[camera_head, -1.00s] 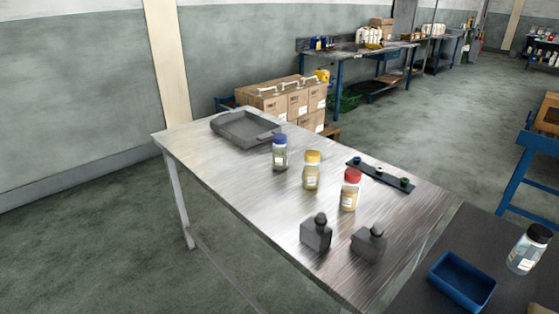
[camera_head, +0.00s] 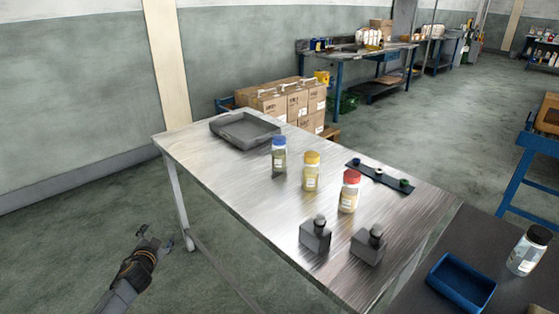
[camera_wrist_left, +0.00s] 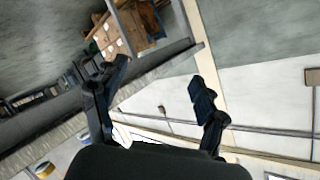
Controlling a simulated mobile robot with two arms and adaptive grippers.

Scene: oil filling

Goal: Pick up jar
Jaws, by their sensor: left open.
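Three jars stand upright on the metal table (camera_head: 215,160) in the head view: a blue-lidded jar (camera_head: 279,157), a yellow-lidded jar (camera_head: 311,173) and a red-lidded jar (camera_head: 348,192). A black-lidded jar (camera_head: 528,250) stands on the dark surface at the lower right. My left gripper (camera_head: 154,234) is at the lower left, off the table's left side and apart from all jars. In the left wrist view its fingers (camera_wrist_left: 155,95) are spread with nothing between them. My right gripper is not in view.
A grey tray (camera_head: 245,130) lies at the table's far end. Two grey bottles (camera_head: 316,236) (camera_head: 368,245) stand near the front. A dark strip with small caps (camera_head: 380,175) lies along the right edge. A blue bin (camera_head: 461,283) sits at lower right. The table's left part is bare.

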